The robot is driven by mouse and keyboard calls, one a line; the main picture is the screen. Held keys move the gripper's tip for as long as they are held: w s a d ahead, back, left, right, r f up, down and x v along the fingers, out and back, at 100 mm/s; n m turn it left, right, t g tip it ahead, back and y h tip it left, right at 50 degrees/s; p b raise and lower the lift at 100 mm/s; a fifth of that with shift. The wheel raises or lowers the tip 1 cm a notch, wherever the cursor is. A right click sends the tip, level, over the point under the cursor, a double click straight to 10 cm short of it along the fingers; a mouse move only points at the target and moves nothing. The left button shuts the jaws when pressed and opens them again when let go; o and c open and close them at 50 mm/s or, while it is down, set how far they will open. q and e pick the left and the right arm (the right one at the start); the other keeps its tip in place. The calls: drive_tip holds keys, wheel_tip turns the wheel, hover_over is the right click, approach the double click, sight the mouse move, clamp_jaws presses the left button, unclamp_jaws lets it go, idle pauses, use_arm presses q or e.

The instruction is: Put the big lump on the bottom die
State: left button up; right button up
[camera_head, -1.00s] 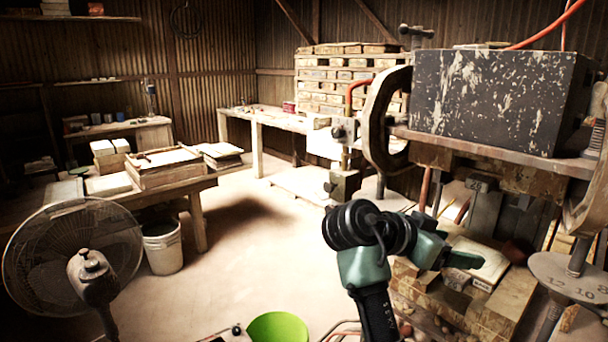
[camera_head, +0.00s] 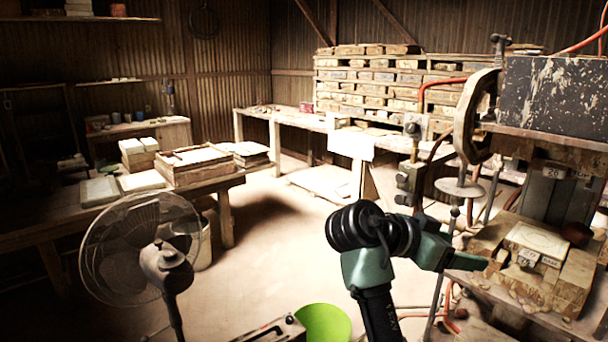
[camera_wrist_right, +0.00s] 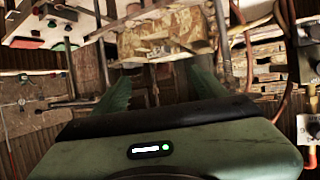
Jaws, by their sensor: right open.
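My right gripper (camera_head: 478,263) reaches in from the bottom middle of the head view, in front of the press and left of its bed. It is open and empty, and its two green fingers stand apart in the right wrist view (camera_wrist_right: 155,88). The bottom die appears to be the pale block (camera_head: 537,240) on the press bed, between wooden blocks. A dark reddish-brown lump (camera_head: 577,233) shows beside it at the right; I cannot tell whether it is the big lump. My left gripper is out of view.
The press's dark, paint-flecked upper block (camera_head: 560,95) hangs over the bed. A thin post with a round plate (camera_head: 459,190) stands left of the bed. Open floor (camera_head: 265,245) lies left.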

drive_tip(key=w+a+f+n+t+y, duration=0.1)
drive_tip(key=w+f+n, duration=0.15)
drive_tip(key=f, duration=0.65)
drive_tip(key=w+f+n+t+y, duration=0.15)
drive_tip(key=f+n, duration=0.25)
drive_tip(key=f, duration=0.5)
drive_tip(key=w+a+f+n+y, duration=0.1)
drive_tip(key=w+f+n, duration=0.25)
drive_tip(key=f, duration=0.55)
drive_tip(key=s+a+f+n+y, duration=0.1)
drive_tip(key=s+f+n, duration=0.15)
drive_tip(key=f, duration=0.55)
drive_tip(key=s+a+f+n+g+y, duration=0.1)
drive_tip(key=s+f+y, duration=0.15)
drive_tip(key=f, duration=0.55)
drive_tip(key=s+a+f+n, duration=0.15)
drive_tip(key=s+f, duration=0.25)
drive_tip(key=f, duration=0.4)
drive_tip(key=s+f+n+g+y, duration=0.2)
drive_tip(key=s+f+g+y, duration=0.15)
drive_tip(key=s+f, duration=1.75)
drive_tip(key=s, duration=0.7)
drive_tip(key=s+d+f+y, duration=0.1)
drive_tip(key=s+f, duration=0.2)
drive_tip(key=s, duration=0.7)
drive_tip(key=s+f+g+y, duration=0.1)
drive_tip(key=s+f, duration=0.2)
drive_tip(key=s, duration=0.7)
drive_tip(key=shift+s+d+f, duration=0.25)
drive_tip(key=shift+f, duration=0.15)
